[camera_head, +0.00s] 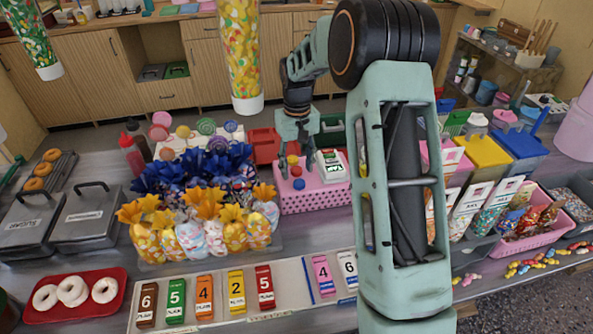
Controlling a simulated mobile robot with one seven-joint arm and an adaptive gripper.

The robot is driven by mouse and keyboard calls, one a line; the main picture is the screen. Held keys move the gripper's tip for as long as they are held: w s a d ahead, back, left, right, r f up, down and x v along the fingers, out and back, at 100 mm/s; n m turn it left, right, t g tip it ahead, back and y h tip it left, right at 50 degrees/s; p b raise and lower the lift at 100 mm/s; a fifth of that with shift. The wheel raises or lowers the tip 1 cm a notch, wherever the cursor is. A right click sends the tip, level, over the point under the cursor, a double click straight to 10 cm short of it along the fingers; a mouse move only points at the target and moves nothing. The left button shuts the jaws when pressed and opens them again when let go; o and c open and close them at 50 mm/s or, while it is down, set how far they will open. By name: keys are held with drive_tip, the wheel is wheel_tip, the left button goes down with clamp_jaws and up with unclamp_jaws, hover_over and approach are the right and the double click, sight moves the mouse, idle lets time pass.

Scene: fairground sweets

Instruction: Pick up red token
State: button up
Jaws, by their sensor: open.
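A white card (332,166) lies at the basket's right side. A red bin (263,146) stands behind left. Wrapped sweet bags (205,236) crowd the left. Numbered strips (205,295) lie in front. My arm hides the middle right.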

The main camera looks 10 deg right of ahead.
drive_tip(key=shift+c, duration=0.6)
drive_tip(key=c, duration=0.8)
drive_tip(key=shift+r, duration=0.15)
